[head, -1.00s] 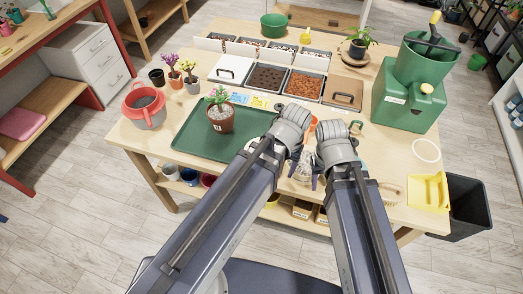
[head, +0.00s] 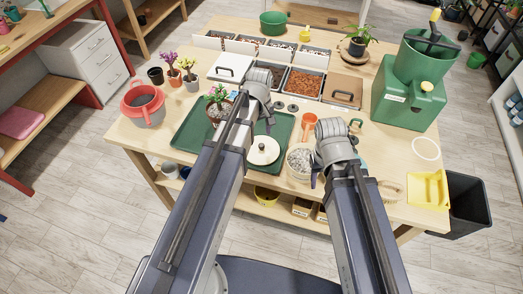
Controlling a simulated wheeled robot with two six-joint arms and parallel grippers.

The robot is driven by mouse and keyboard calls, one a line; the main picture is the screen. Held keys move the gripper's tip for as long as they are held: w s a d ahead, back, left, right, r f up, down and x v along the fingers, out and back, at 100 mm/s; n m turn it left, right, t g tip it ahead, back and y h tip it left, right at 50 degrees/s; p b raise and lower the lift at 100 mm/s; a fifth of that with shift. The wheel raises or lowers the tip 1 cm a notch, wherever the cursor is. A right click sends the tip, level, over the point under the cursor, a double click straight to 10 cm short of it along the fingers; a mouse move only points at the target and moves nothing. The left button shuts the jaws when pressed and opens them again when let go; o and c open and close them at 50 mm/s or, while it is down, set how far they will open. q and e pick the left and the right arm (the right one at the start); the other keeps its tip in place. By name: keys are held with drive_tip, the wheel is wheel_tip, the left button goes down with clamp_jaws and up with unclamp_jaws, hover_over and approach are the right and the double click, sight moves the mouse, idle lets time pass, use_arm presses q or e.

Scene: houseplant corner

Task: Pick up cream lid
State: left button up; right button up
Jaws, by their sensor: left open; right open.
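A round cream lid (head: 263,151) with a dark knob lies on the right part of the green tray (head: 190,134) in the head view. My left gripper (head: 267,121) is open above the tray, a little beyond the lid in the picture and apart from it. My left arm covers part of the tray and of the potted plant (head: 217,97). My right gripper (head: 316,176) is open and empty to the right of the lid, beside a bowl of pale pebbles (head: 298,165). Its fingers are only partly visible.
An orange scoop (head: 308,124) lies between my two grippers. Behind are a white square lid (head: 226,73) with a dark handle, bins of soil and orange chips (head: 304,84), and a brown lid (head: 343,91).

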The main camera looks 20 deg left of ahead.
sight(261, 145)
use_arm(q)
drive_tip(key=shift+w+d+f+b, duration=0.1)
drive_tip(key=shift+w+f+b, duration=0.1)
drive_tip(key=shift+f+b, duration=1.65)
drive_tip(key=shift+w+d+f+b, duration=0.1)
drive_tip(key=shift+w+f+b, duration=0.1)
drive_tip(key=shift+f+b, duration=1.65)
drive_tip(key=shift+c, duration=0.2)
clamp_jaws()
